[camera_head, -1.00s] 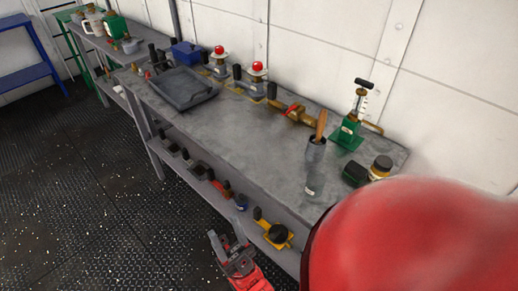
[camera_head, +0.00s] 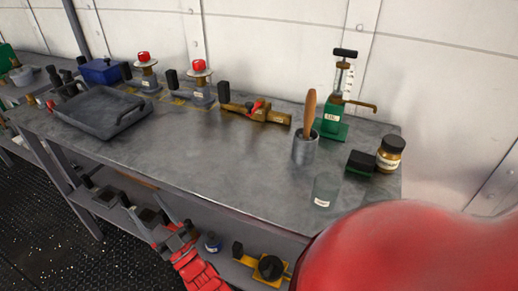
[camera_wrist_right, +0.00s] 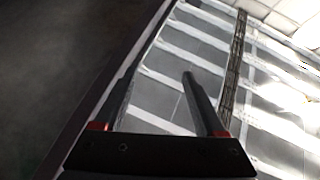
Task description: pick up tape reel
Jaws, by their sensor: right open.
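What looks like the tape reel (camera_head: 270,267), a yellow frame with a black round part and a black grip, sits on the lower shelf below the bench's front edge. My right gripper (camera_head: 172,238) is in front of the bench, left of the reel and apart from it. It is open; the right wrist view shows its two dark fingers (camera_wrist_right: 160,80) spread with nothing between them. The reel cannot be made out in the wrist view. My left gripper is not in view.
The grey bench top (camera_head: 220,165) holds a dark tray (camera_head: 105,112), brass valve (camera_head: 255,112), green pump (camera_head: 332,125), brush pot (camera_head: 305,148), clear glass (camera_head: 325,190) and jar (camera_head: 390,153).

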